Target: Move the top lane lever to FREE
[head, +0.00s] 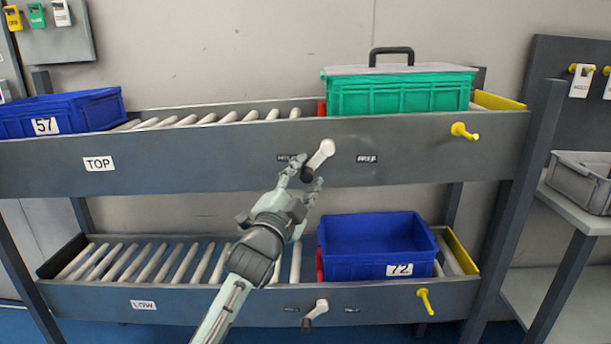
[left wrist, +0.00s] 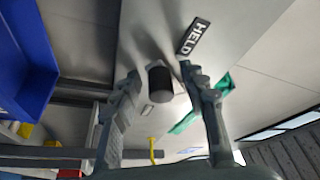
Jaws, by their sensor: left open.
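The top lane lever (head: 325,148) is on the front rail of the upper lane, between the HELD label (head: 290,158) on its left and the FREE label (head: 367,159) on its right. Its pale arm slants down-left to a black knob (head: 307,174). My left gripper (head: 308,172) is open, with one finger on either side of the knob. In the left wrist view the black knob (left wrist: 160,85) shows between the fingers, and the HELD label (left wrist: 194,37) is above it. I cannot tell whether the fingers touch the knob. My right gripper is not in view.
A blue bin 57 (head: 62,114) and a green lidded crate (head: 400,95) are on the upper lane. A blue bin 72 (head: 372,268) and another lever (head: 321,305) are on the lower lane. Yellow knobs (head: 464,131) stick out at the right.

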